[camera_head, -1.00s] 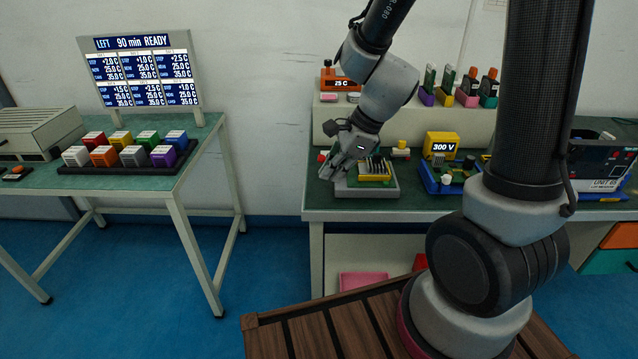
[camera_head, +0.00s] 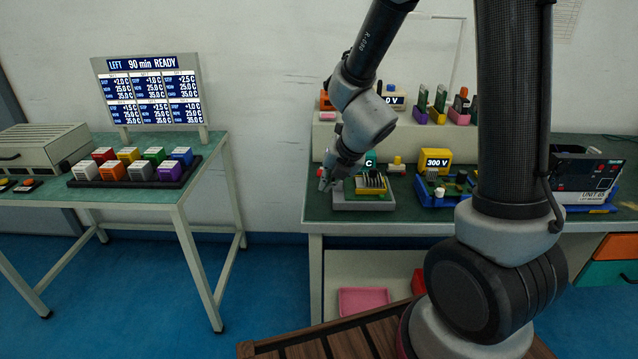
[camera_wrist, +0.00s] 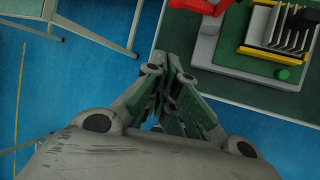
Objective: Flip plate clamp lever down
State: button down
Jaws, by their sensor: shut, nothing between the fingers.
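A fixture with a grey base (camera_head: 345,205) stands on the green bench, holding a finned heat sink (camera_head: 372,181) on a yellow-edged plate. In the wrist view the grey base (camera_wrist: 204,45), yellow frame (camera_wrist: 262,55) and fins (camera_wrist: 290,30) show at upper right. A red lever-like part (camera_wrist: 195,5) sits at the base's left side, cut by the top edge of the view, so its full angle is hidden. My gripper (camera_head: 326,184) is at the left end of the fixture. In the wrist view its fingertips (camera_wrist: 176,62) are together and empty, apart from the red part.
The bench front edge (camera_wrist: 235,100) runs just beside my fingers, with open blue floor below. A yellow 300 V unit (camera_head: 437,160) stands right of the fixture. A left table (camera_head: 140,196) holds colored blocks and a display. A pink tray (camera_head: 362,301) is below the bench.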

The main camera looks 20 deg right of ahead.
jog(key=shift+f, duration=0.15)
jog(key=x, duration=0.9)
jog(key=shift+w+f, duration=0.15)
jog(key=shift+w, duration=0.05)
jog(key=shift+w+a, duration=0.1)
jog(key=shift+w, duration=0.15)
jog(key=shift+r, duration=0.25)
jog(key=shift+w+d+r, duration=0.9)
jog(key=shift+w+r, duration=0.1)
